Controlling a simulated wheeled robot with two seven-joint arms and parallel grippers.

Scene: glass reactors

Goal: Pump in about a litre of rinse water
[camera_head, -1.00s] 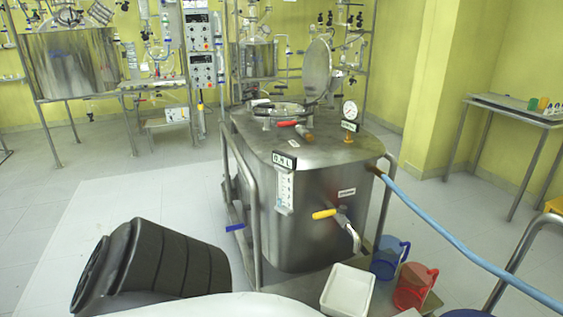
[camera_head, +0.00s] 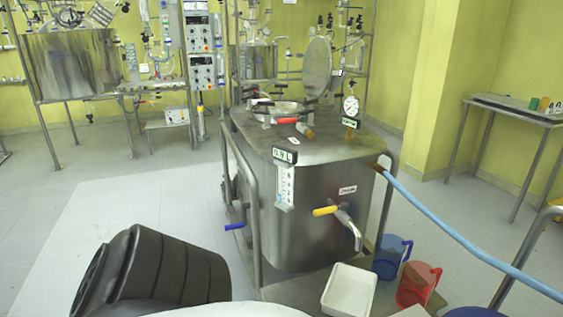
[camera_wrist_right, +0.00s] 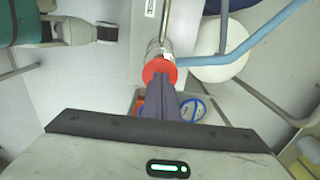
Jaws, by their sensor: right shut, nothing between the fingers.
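The steel tank (camera_head: 310,219) stands in the middle of the head view, its round lid (camera_head: 317,70) raised. A small black display (camera_head: 284,155) sits above the level scale (camera_head: 284,188); its digits are too small to read surely. A blue hose (camera_head: 455,234) runs from the tank's right side to the lower right, and a blue hose shows in the right wrist view (camera_wrist_right: 245,45). There my right gripper (camera_wrist_right: 162,84) is shut and empty, its dark fingers pointing at a red round part (camera_wrist_right: 158,69) on a metal cylinder. Contact cannot be told. My left gripper is not in view.
A yellow-handled outlet valve (camera_head: 337,214) juts from the tank front. A white tray (camera_head: 349,290), a blue jug (camera_head: 392,257) and a red jug (camera_head: 418,284) stand below it. A side table (camera_head: 515,108) is at the right wall.

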